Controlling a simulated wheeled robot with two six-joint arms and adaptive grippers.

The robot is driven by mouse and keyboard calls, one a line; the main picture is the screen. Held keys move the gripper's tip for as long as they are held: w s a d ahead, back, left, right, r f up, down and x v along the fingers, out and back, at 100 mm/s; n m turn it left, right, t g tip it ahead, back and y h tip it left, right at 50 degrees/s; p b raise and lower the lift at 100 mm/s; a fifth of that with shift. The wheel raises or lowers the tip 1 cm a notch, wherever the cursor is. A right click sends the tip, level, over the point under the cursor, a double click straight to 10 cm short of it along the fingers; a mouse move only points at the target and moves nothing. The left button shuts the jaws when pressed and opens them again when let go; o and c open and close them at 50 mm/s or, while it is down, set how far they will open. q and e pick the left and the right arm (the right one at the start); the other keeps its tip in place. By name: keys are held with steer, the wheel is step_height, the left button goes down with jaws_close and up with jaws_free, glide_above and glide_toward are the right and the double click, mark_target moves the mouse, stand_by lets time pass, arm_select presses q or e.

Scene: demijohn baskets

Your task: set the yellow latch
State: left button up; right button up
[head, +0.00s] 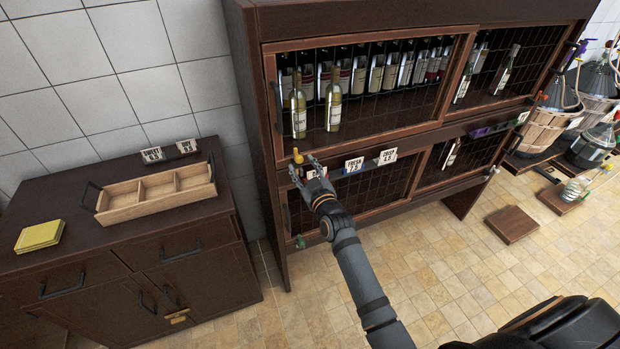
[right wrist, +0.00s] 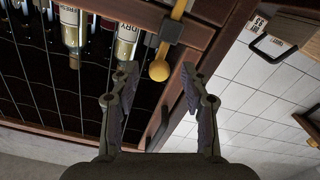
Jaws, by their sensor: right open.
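The yellow latch (head: 297,155) is on the left upright of the dark wooden wine cabinet, near the lower left corner of the upper mesh door. In the right wrist view its yellow bar with a round knob (right wrist: 159,71) runs through a dark bracket on the wooden frame. My right gripper (head: 305,169) is open and empty, just below the latch in the head view. In the right wrist view the open fingers (right wrist: 158,82) stand on either side of the knob's line, with the knob near the gap between the tips. Contact cannot be told. My left gripper is not in view.
Two pale bottles (head: 333,107) stand behind the upper mesh door (head: 400,125). Price cards (head: 354,164) stand on the ledge right of my gripper. A green latch (head: 300,242) is lower on the same upright. A sideboard with a wooden tray (head: 130,203) stands left; the floor ahead is mostly clear.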

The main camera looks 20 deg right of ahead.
steer(key=s, duration=0.8)
steer(key=shift+s+d, duration=0.15)
steer(key=shift+s, duration=0.25)
steer(key=s+d+f+m+g, duration=0.1)
steer(key=s+f+g, duration=0.25)
steer(key=f, duration=0.85)
steer(key=s+f+g, duration=0.2)
steer(key=s+f, duration=0.3)
steer(key=f, duration=0.7)
steer(key=s+d+f+m+g, duration=0.1)
steer(key=s+f+g, duration=0.3)
steer(key=f, duration=0.9)
steer(key=s+d+f+g, duration=0.2)
steer(key=s+f, duration=0.4)
steer(key=s, duration=0.5)
steer(key=s+d+f+m+g+h, duration=0.1)
steer(key=s+f, duration=0.4)
steer(key=s, duration=0.5)
steer(key=s+d+f+g, duration=0.3)
steer(key=s+f, duration=0.3)
steer(key=s, duration=0.5)
steer(key=shift+s+f+m+g, duration=0.3)
steer(key=shift+s+g, duration=0.05)
steer(key=shift+g, duration=0.3)
